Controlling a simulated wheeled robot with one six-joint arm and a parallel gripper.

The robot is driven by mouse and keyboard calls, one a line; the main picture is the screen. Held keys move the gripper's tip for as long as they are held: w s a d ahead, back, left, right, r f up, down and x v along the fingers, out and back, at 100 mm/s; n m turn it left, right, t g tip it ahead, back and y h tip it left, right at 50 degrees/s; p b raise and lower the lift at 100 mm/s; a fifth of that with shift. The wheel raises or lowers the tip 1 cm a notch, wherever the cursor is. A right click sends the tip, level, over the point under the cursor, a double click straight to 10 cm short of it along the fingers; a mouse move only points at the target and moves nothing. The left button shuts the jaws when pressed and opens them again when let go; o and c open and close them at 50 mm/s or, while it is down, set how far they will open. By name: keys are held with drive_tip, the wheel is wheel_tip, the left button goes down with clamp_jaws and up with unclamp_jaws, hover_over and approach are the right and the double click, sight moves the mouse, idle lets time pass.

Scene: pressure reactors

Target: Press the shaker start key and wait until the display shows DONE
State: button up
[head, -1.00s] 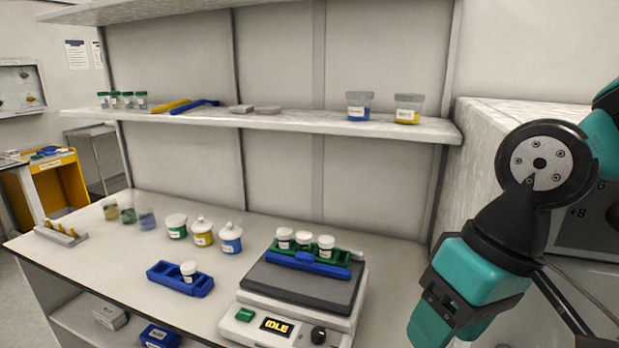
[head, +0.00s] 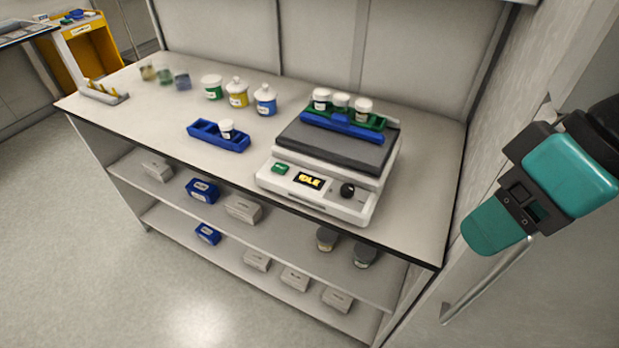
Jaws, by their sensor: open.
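The shaker (head: 330,195) stands on the bench, right of centre. Its green key (head: 281,168) is at the left of the front panel, and nothing touches it. The lit display (head: 309,180) beside the key reads IDLE. A black knob (head: 347,190) sits to the right of the display. On the dark platform, a green rack (head: 345,119) with a blue bar in front holds several white-capped jars. Part of my teal and black arm hangs at the right, apart from the shaker. I cannot make out my gripper's fingertips in the head view.
A blue rack (head: 218,137) with one white-capped jar lies left of the shaker. Green, yellow and blue jars (head: 237,93) stand behind it. Boxes and jars fill the lower shelves (head: 300,257). The floor (head: 150,290) in front is clear. A wall or cabinet rises at right.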

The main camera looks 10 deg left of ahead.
drive_tip(key=shift+c, duration=0.2)
clamp_jaws()
idle(1.6)
